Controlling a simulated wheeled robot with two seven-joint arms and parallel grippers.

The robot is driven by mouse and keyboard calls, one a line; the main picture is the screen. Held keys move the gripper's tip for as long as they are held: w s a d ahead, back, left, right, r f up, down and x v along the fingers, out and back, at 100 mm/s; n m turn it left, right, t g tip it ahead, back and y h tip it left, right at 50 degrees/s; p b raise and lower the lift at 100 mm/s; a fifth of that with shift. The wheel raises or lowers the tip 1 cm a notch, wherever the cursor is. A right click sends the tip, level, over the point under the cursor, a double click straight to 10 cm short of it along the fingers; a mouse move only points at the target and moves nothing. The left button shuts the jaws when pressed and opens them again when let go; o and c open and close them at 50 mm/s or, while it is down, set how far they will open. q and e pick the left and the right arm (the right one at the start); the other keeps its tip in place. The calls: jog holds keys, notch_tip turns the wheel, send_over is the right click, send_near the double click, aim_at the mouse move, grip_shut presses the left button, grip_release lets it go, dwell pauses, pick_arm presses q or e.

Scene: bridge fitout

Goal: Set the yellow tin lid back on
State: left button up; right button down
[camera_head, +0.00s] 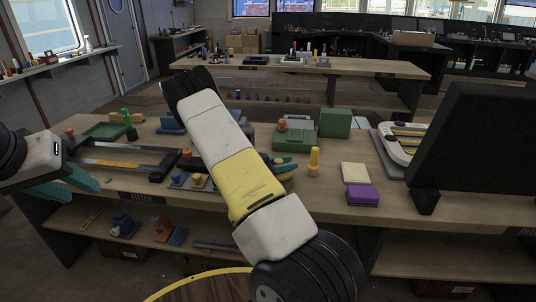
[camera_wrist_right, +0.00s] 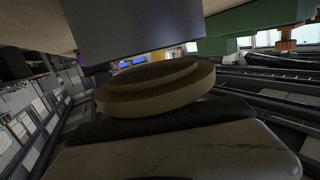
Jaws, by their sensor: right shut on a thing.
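My right gripper (camera_head: 284,166) is partly hidden behind my own right arm, above the middle of the workbench (camera_head: 330,208). It is shut on a round, stepped, dull yellow lid, which fills the middle of the right wrist view (camera_wrist_right: 155,90). In the head view a yellow edge, probably the lid (camera_head: 287,176), shows just below the teal fingers. I cannot make out the yellow tin; my right arm covers part of the bench. My left gripper (camera_head: 82,188) is at the left front of the bench, its teal fingers apart and empty.
A yellow upright piece (camera_head: 314,161) stands right of the right gripper. A cream block (camera_head: 355,173), a purple block (camera_head: 363,195) and a green box (camera_head: 335,123) are farther right. A dark-railed tray (camera_head: 125,163) lies left. A black panel (camera_head: 470,140) stands at the right end.

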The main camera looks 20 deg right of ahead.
jog(key=shift+f, duration=0.1)
dwell(0.6)
jog(key=shift+f, duration=0.7)
jog(key=shift+r, duration=0.15)
jog(key=shift+r, duration=0.45)
jog(key=shift+f, duration=0.1)
dwell(0.8)
jog(key=shift+f, duration=0.5)
dwell(0.5)
jog(key=c, duration=0.9)
grip_release()
jog(key=shift+c, duration=0.2)
